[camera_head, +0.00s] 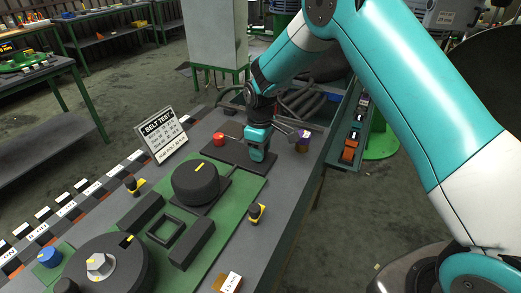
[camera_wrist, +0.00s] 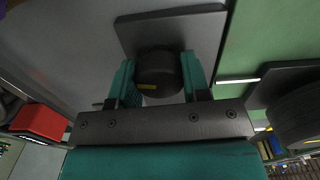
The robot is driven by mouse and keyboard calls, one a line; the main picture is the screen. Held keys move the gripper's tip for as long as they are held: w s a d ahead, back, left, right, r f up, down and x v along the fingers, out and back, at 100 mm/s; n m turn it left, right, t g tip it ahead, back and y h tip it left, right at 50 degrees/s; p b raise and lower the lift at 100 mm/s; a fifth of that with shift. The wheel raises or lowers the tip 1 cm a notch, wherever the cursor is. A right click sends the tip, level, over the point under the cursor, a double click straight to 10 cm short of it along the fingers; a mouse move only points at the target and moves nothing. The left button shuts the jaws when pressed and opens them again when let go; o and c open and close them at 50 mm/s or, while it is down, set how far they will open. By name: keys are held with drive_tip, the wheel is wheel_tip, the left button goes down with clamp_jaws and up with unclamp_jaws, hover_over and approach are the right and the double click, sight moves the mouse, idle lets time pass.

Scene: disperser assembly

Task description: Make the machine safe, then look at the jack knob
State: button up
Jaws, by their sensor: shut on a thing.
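My gripper (camera_head: 257,155) points down at the far part of the bench, over a dark plate (camera_head: 228,155). In the wrist view its two teal fingers (camera_wrist: 159,82) are shut on a black round knob (camera_wrist: 158,66) with a yellow mark, which sits on the plate. In the head view the gripper hides this knob. A larger black knob (camera_head: 196,180) with a yellow mark stands nearer on the green panel. A grey knob (camera_head: 99,263) sits on a big black disc at lower left. I cannot tell which one is the jack knob.
A red part (camera_head: 219,139) is left of my gripper, and a purple part (camera_head: 303,143) is right of it. A "BELT TEST" sign (camera_head: 162,133) stands at the bench's left edge.

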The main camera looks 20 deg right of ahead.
drive_tip(key=shift+r+n, duration=0.1)
drive_tip(key=shift+n, duration=0.3)
drive_tip(key=o, duration=0.9)
drive_tip(key=shift+o, duration=0.2)
wheel_tip(320, 180, up, 17)
drive_tip(key=b, duration=0.2)
drive_tip(key=shift+r+b, duration=0.2)
drive_tip(key=shift+b, duration=0.2)
drive_tip(key=s+a+r+m+y, duration=0.1)
drive_tip(key=s+a+y, duration=0.1)
drive_tip(key=s, duration=1.4)
drive_tip(key=s+a+m+y, duration=0.2)
drive_tip(key=s, duration=1.5)
drive_tip(key=shift+a+r, duration=0.2)
drive_tip(key=shift+r, duration=0.15)
